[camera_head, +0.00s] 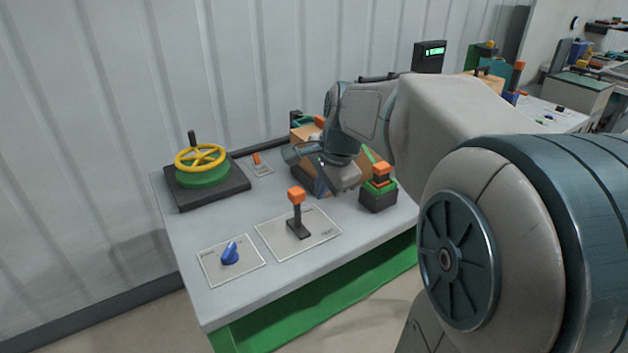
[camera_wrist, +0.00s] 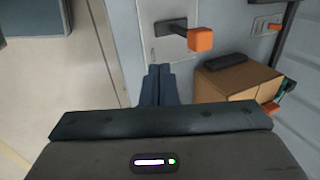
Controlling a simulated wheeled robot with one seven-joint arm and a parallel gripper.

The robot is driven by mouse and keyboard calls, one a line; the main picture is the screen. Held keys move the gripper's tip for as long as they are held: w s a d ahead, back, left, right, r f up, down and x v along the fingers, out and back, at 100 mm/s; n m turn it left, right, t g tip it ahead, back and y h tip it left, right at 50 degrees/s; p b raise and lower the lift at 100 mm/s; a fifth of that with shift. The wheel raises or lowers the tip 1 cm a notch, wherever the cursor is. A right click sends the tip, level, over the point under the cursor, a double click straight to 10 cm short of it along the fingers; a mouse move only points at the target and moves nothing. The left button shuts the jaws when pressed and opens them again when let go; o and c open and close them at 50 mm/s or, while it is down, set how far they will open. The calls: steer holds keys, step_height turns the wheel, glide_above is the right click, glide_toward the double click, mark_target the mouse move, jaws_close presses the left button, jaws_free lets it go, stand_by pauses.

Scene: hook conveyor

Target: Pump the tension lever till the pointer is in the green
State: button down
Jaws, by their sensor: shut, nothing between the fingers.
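A lever with an orange knob (camera_head: 297,196) and a dark stem stands on a light plate (camera_head: 325,236) on the workbench. In the wrist view the orange knob (camera_wrist: 201,39) and its plate (camera_wrist: 148,38) lie just beyond my fingertips. My gripper (camera_head: 321,188) is shut and empty, pointing down beside the lever, apart from it, on its right. Its closed fingers show in the wrist view (camera_wrist: 158,70). The print on the plate is too small to read. I cannot make out a pointer or a green zone in either view.
A yellow handwheel (camera_head: 200,158) stands at the back left. A blue knob (camera_head: 230,254) sits at the front left, a small orange switch (camera_head: 257,158) behind. A cardboard box (camera_wrist: 232,82) and a black, green and orange block (camera_head: 378,190) stand close to my gripper.

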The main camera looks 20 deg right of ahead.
mark_target(297, 209)
steer(key=w+a+f, duration=0.1)
steer(key=w+f, duration=0.5)
steer(key=shift+w+a+f, duration=0.15)
steer(key=shift+w+f, duration=0.1)
steer(key=shift+a+r+p, duration=0.1)
steer(key=shift+r+p, duration=0.05)
steer(key=shift+p, duration=0.3)
